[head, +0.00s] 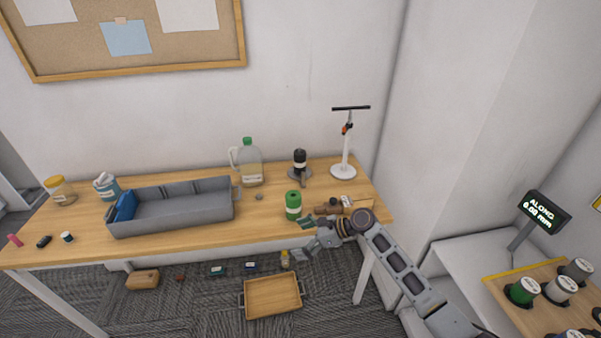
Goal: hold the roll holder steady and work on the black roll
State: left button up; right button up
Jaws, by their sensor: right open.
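The black roll (300,157) stands upright on a dark roll holder (292,174) towards the back right of the wooden table. A short handle-like part sticks out at the front of the holder. My right gripper (308,236) is open and empty at the table's front edge, in front of the green roll and well apart from the black roll and the holder. My left gripper is not in view.
A green roll (293,206) and brown wooden items (331,209) are near my right gripper. A clear jug (249,166), a white stand (345,150) and a long grey bin (172,214) share the table (180,242). A wooden tray (272,297) lies on the carpet.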

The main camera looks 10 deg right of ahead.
aim_at(299, 160)
jog(key=i+l, duration=0.3)
jog(key=i, duration=0.15)
jog(key=i+l, duration=0.25)
jog(key=i, duration=0.2)
jog(key=i+l, duration=0.3)
jog(key=i, duration=0.15)
